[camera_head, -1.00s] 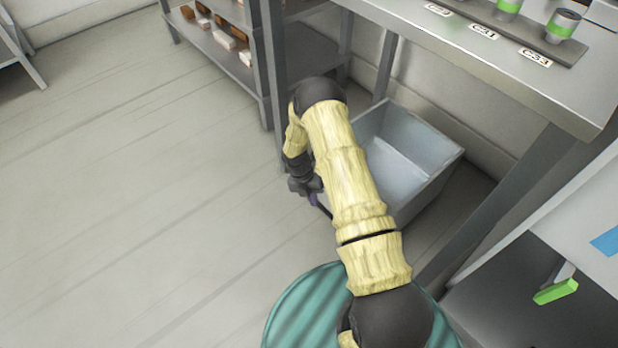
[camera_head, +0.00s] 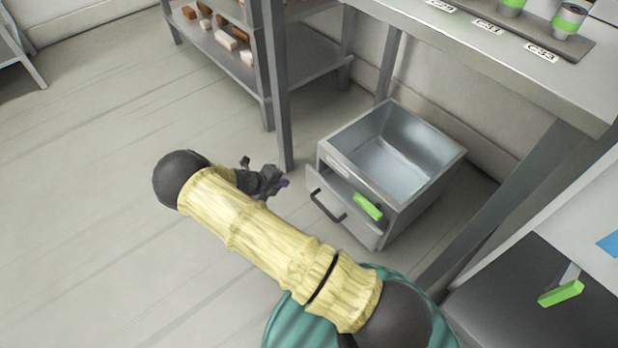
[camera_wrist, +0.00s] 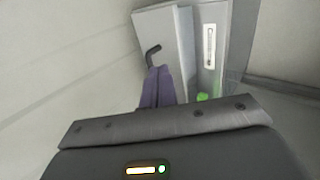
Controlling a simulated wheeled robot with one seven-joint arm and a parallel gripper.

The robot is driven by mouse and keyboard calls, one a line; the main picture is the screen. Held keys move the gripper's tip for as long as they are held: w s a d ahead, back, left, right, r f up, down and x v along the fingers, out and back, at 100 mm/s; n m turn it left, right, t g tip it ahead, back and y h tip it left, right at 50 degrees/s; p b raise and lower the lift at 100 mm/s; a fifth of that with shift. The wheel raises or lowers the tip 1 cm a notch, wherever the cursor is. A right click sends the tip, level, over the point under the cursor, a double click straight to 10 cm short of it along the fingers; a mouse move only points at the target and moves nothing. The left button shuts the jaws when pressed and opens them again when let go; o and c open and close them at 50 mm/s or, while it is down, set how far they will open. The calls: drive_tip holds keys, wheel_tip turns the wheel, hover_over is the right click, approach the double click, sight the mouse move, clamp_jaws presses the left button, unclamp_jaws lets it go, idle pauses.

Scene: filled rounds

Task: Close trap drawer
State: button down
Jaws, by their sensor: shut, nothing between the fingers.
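The trap drawer (camera_head: 352,222) is in the lower front of a grey open-topped box on the floor. It stands partly pulled out, with a gap between its front panel and the box. A black bar handle (camera_head: 328,206) is on the panel. A bright green piece (camera_head: 368,206) shows at the drawer's top. My gripper (camera_head: 284,183) is left of the drawer, apart from the handle, with its fingers shut and empty. In the wrist view the purple fingers (camera_wrist: 158,88) point toward the drawer front (camera_wrist: 160,28) and handle (camera_wrist: 152,54); part of the green piece (camera_wrist: 202,97) shows.
The grey box (camera_head: 437,178) stands below a metal table (camera_head: 560,85) carrying labelled cups. Another green piece (camera_head: 560,293) is at lower right. The floor at left is clear.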

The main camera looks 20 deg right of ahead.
drive_tip(key=b, duration=0.8)
approach(315, 177)
drive_tip(key=shift+x, duration=2.9)
drive_tip(key=shift+r, duration=0.1)
